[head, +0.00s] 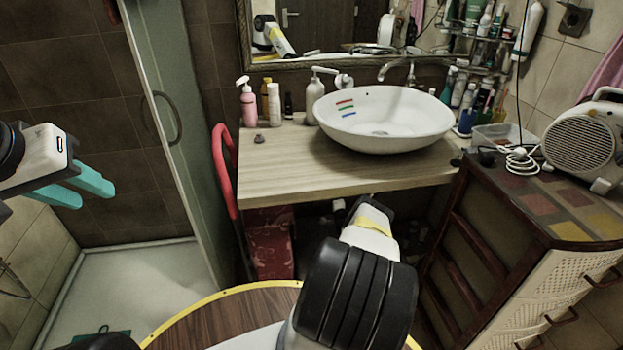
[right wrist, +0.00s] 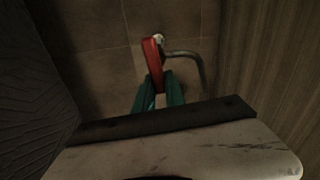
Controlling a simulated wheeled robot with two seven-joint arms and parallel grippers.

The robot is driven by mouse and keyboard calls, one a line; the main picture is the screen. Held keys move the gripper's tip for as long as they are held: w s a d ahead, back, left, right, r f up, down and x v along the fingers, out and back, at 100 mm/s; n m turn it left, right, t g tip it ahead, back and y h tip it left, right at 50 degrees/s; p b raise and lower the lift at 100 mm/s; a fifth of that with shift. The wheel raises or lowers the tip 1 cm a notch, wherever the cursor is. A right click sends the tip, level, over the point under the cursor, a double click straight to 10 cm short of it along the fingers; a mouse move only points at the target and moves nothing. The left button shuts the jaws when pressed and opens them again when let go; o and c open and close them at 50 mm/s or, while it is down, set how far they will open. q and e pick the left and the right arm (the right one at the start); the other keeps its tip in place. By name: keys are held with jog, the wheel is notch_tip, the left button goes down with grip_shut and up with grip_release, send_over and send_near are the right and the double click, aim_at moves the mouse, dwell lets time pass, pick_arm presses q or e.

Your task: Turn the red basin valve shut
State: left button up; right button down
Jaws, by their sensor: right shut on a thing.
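The red valve (right wrist: 152,60) shows in the right wrist view as a long red handle near a tiled wall, with a grey pipe (right wrist: 188,58) bending away to its right. My right gripper (right wrist: 158,82) has its teal fingers on either side of the handle's near end and is shut on it. In the head view my right forearm reaches under the counter, and the right fingers and valve are hidden there. The white basin (head: 384,135) stands on the counter. My left gripper (head: 96,191) is open and empty at the left, in front of the shower.
The wooden counter (head: 270,165) overhangs the valve area. A red chair frame (head: 219,165) stands at its left, beside the glass shower door (head: 172,130). A dark cabinet (head: 500,215) with a heater (head: 583,140) on top closes off the right. Bottles stand on the counter.

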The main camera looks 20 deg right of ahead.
jog(key=shift+f+m, duration=0.2)
jog(key=shift+m, duration=0.4)
jog(key=c, duration=1.4)
grip_release()
jog(key=shift+s, duration=0.15)
jog(key=v, duration=0.7)
jog(key=shift+s, duration=0.3)
